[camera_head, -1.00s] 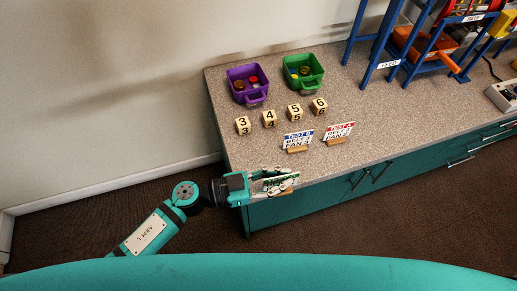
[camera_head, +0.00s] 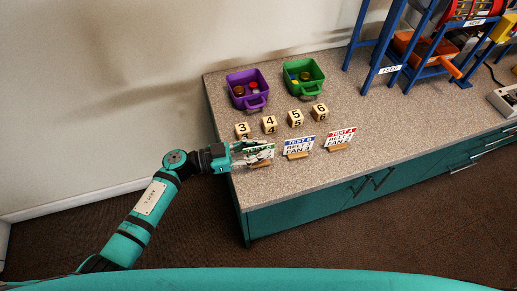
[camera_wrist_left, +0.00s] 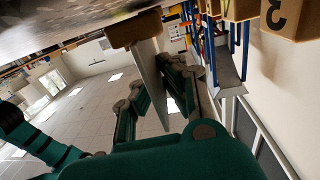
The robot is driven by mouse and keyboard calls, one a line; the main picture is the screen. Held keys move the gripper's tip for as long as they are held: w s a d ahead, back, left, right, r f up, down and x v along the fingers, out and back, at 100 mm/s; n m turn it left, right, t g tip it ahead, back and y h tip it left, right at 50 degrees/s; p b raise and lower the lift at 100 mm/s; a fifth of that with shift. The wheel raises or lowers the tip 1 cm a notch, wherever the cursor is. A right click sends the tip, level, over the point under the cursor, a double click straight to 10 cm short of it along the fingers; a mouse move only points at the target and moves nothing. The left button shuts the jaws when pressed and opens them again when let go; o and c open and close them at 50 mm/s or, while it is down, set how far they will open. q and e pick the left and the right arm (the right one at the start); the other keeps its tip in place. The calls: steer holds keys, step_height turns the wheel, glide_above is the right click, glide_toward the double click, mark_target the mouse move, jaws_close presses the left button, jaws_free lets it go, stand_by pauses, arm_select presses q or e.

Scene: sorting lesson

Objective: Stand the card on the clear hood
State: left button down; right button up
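My left gripper (camera_head: 262,152) is shut on a card with green print (camera_head: 266,148), at the left front of the counter. The card's wooden foot (camera_head: 262,163) shows just below the fingers. In the left wrist view the card (camera_wrist_left: 152,78) is seen nearly edge-on between my two fingers, with its wooden foot (camera_wrist_left: 133,29) close to the counter top; I cannot tell whether they touch. I cannot make out a clear hood in either view. My right gripper is not in view.
On the counter (camera_head: 395,125) stand the TEST B card (camera_head: 298,144), the TEST A card (camera_head: 340,137), several numbered blocks (camera_head: 269,124), a purple bin (camera_head: 247,88) and a green bin (camera_head: 303,77). A blue rack labelled FEED (camera_head: 389,69) stands at the right. The counter's middle is clear.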

arm_select(q)
steer(key=shift+f, duration=0.1)
steer(key=shift+f, duration=0.15)
steer(key=c, duration=1.5)
jaws_free()
steer(key=shift+b, duration=0.4)
steer(key=p+v, duration=0.1)
steer(key=v, duration=0.1)
steer(key=p+v, duration=0.1)
steer(key=r+p+v, duration=0.1)
steer(key=v, duration=0.1)
steer(key=shift+s+a, duration=0.25)
steer(key=v, duration=1.1)
steer(key=shift+s+a+f, duration=0.15)
steer(key=shift+a+f, duration=0.1)
steer(key=shift+a, duration=0.15)
